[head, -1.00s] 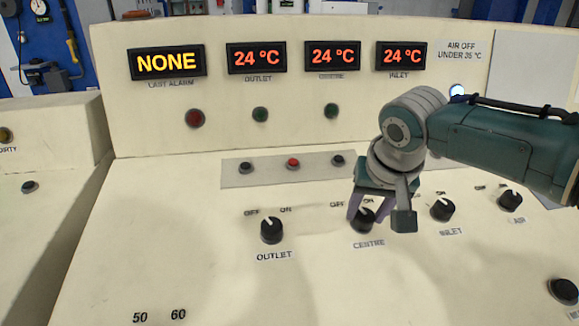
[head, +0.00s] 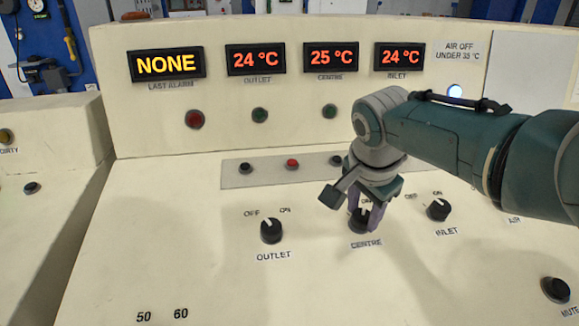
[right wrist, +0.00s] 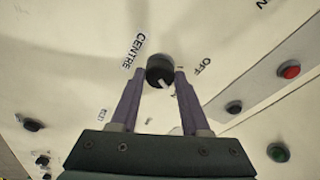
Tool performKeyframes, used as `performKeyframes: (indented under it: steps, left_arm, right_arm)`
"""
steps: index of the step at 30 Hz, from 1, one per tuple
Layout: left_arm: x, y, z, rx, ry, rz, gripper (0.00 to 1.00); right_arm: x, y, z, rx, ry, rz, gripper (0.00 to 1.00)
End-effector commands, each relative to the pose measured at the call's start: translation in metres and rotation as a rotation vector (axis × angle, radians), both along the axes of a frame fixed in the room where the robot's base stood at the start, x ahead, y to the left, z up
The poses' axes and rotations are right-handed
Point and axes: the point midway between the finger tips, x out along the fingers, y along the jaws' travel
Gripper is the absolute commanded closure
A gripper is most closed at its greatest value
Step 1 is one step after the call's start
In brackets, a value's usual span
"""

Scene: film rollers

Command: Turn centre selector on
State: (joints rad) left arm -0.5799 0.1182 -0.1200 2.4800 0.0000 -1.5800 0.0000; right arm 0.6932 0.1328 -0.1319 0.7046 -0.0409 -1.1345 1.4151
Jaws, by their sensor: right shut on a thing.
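The centre selector is a black round knob (head: 359,222) with a CENTRE label below it. My right gripper (head: 366,226) points down over it, with its purple fingers at the knob. In the right wrist view the knob (right wrist: 159,70) sits between the two fingertips of the gripper (right wrist: 160,72), which is shut on it. Its white pointer faces down and slightly right there, away from the OFF label (right wrist: 203,66). In the head view the gripper hides the pointer and the OFF label. My left gripper is out of view.
The outlet knob (head: 271,230) stands to the left and the inlet knob (head: 438,209) to the right. A strip of small buttons (head: 292,163) lies behind the gripper. The centre display (head: 334,57) reads 25 °C. The panel left of the outlet knob is clear.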

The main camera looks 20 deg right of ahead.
Motion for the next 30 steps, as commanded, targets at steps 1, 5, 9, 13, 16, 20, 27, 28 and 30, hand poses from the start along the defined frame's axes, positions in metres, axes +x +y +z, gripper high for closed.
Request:
performKeyframes:
  steps: [1, 5, 9, 13, 16, 20, 27, 28, 30]
  left_arm:
    - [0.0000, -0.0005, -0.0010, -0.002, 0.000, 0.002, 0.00]
    - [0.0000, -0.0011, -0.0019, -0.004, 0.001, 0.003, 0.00]
    - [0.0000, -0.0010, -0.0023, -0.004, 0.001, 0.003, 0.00]
    - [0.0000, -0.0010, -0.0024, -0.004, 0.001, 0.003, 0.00]
    - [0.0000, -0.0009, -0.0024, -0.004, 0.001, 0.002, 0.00]
    - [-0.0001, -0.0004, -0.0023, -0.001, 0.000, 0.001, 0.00]
    - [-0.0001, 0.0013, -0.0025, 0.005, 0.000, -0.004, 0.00]
    - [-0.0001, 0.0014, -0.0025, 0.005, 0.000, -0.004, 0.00]
    - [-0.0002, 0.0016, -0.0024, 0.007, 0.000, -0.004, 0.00]
  right_arm:
    - [0.0000, 0.0003, -0.0007, 0.006, -0.001, -0.022, 1.00]
    - [-0.0001, -0.0001, -0.0006, 0.014, -0.002, -0.064, 1.00]
    - [0.0001, 0.0001, -0.0005, 0.021, -0.004, -0.091, 1.00]
    - [0.0001, -0.0001, -0.0004, 0.023, -0.005, -0.101, 1.00]
    - [0.0001, -0.0002, -0.0003, 0.023, -0.005, -0.103, 1.00]
    - [0.0001, -0.0003, -0.0002, 0.023, -0.005, -0.103, 1.00]
    - [0.0001, -0.0004, -0.0002, 0.023, -0.006, -0.103, 0.39]
    - [0.0001, -0.0004, -0.0002, 0.023, -0.006, -0.103, 0.36]
    - [0.0002, -0.0004, -0.0001, 0.023, -0.006, -0.102, 0.28]
